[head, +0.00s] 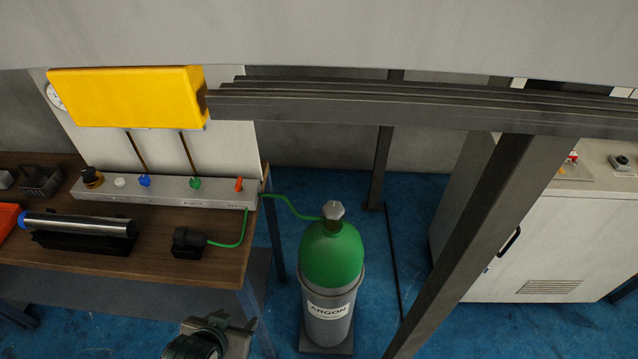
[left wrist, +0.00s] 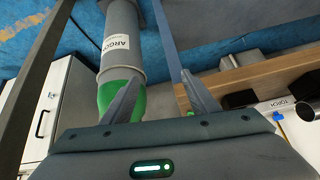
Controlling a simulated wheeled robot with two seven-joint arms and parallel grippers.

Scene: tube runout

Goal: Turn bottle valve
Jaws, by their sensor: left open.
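The argon bottle (head: 332,258) stands upright on the floor, right of the workbench, with a green shoulder and a grey labelled body. Its valve is a pale faceted knob (head: 334,210) on top. My left gripper (head: 218,322) is at the bottom edge of the head view, left of the bottle and apart from it. In the left wrist view my open, empty gripper (left wrist: 160,76) has one finger overlapping the bottle's green shoulder (left wrist: 108,92). The valve is hidden there behind the gripper. My right gripper is not in view.
A green hose (head: 290,207) runs from the bench manifold (head: 160,190) to the bottle top. The wooden workbench (head: 221,268) holds a metal tube (head: 80,225) and a black block. A dark post (head: 465,240) and a white cabinet (head: 560,225) stand to the right.

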